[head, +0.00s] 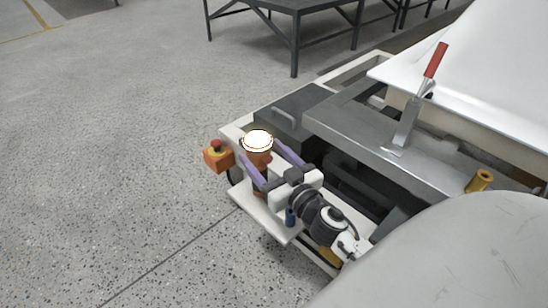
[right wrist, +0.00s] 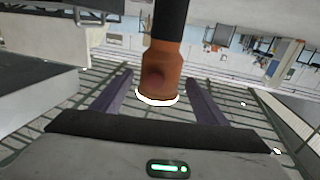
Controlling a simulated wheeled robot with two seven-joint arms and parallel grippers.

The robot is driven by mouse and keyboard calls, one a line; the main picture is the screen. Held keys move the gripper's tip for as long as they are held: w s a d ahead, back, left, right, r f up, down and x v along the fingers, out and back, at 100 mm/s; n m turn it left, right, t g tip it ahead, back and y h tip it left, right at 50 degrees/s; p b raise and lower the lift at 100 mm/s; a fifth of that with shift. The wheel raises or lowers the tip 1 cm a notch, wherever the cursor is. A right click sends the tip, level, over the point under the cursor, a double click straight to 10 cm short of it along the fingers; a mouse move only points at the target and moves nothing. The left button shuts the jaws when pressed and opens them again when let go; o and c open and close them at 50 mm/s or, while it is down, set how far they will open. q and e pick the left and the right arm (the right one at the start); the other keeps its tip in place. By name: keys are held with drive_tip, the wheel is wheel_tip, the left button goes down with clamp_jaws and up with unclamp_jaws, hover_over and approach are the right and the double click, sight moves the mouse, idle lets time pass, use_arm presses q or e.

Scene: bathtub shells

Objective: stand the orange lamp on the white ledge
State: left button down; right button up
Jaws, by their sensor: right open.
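The orange lamp (head: 258,158) has a glowing white top and a dark lower part. In the head view it is upright at the white ledge (head: 268,218), and its foot appears to rest there, though my gripper partly hides it. My right gripper (head: 259,149) is open, with one purple finger on each side of the lamp. In the right wrist view the lamp (right wrist: 161,72) appears upside down between the spread fingers, with a gap on both sides. My left gripper is not in view.
A red-handled lever clamp (head: 420,95) and a white shell (head: 480,60) are at right. Open floor lies left.

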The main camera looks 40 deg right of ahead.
drive_tip(key=s, duration=0.5)
drive_tip(key=shift+a, duration=0.3)
